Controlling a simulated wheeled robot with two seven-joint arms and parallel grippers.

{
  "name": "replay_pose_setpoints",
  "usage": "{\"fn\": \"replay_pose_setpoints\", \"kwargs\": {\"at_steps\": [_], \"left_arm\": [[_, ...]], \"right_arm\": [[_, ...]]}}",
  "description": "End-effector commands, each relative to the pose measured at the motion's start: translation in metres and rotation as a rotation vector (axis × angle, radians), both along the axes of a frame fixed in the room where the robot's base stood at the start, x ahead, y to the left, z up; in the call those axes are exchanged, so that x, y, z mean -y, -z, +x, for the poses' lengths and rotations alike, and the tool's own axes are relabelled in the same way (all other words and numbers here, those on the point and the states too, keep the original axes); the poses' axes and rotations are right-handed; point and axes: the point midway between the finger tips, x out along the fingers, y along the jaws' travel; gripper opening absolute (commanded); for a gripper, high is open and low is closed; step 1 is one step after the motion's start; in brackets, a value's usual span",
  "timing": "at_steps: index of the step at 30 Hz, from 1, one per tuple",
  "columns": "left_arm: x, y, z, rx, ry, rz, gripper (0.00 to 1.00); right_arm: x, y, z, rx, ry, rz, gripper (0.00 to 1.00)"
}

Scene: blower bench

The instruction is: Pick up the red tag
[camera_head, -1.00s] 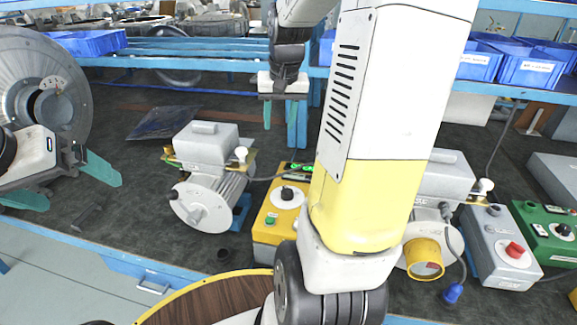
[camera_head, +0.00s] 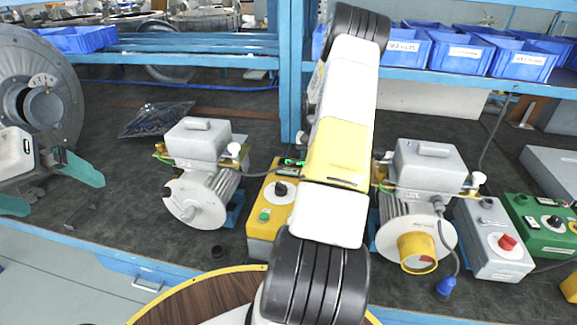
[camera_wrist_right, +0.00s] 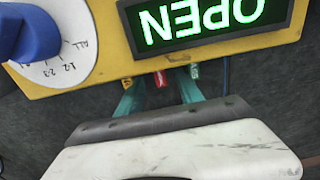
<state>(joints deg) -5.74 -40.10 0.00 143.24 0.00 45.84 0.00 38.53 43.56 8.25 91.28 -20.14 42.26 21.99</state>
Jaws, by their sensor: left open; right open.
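The red tag (camera_wrist_right: 161,80) shows in the right wrist view at the edge of a yellow box (camera_wrist_right: 110,75), beneath its lit display (camera_wrist_right: 200,20). My right gripper (camera_wrist_right: 160,90) is open, with a teal finger on each side of the red tag; I cannot tell whether they touch it. In the head view the tag and right gripper are hidden behind my right arm. The yellow box (camera_head: 262,236) shows there partly, left of that arm. My left gripper (camera_head: 64,197) is open and empty at the left edge.
An orange tag (camera_wrist_right: 131,83) and a green tag (camera_wrist_right: 195,71) flank the red one. A grey motor (camera_head: 200,147) stands left of the yellow box, another (camera_head: 425,165) right of it. Grey (camera_head: 487,250) and green (camera_head: 540,225) control boxes stand further right. Blue bins (camera_head: 455,55) line the shelf.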

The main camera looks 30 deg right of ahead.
Motion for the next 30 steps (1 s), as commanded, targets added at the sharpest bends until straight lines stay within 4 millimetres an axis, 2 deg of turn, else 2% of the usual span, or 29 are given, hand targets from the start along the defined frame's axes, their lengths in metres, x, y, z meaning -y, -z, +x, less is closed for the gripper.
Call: {"fn": "replay_pose_setpoints", "kwargs": {"at_steps": [9, 16, 17, 23, 24, 30], "left_arm": [[0.0, 0.0, 0.0, 0.0, 0.0, 0.0, 1.0], [0.0, 0.0, 0.0, 0.0, 0.0, 0.0, 1.0], [0.0, 0.0, 0.0, 0.0, 0.0, 0.0, 1.0], [0.0, 0.0, 0.0, 0.0, 0.0, 0.0, 1.0], [0.0, 0.0, 0.0, 0.0, 0.0, 0.0, 1.0], [0.0, 0.0, 0.0, 0.0, 0.0, 0.0, 1.0]], "right_arm": [[0.003, 0.043, 0.0, 0.001, -0.001, 0.001, 0.44], [0.003, 0.047, 0.0, 0.002, -0.001, 0.001, 0.44], [0.003, 0.047, 0.0, 0.002, -0.001, 0.001, 0.42], [0.002, 0.046, 0.0, 0.001, -0.001, 0.0, 0.02], [0.002, 0.046, 0.0, 0.001, -0.001, 0.001, 0.0], [0.002, 0.046, 0.0, 0.001, -0.001, 0.0, 0.0]]}}
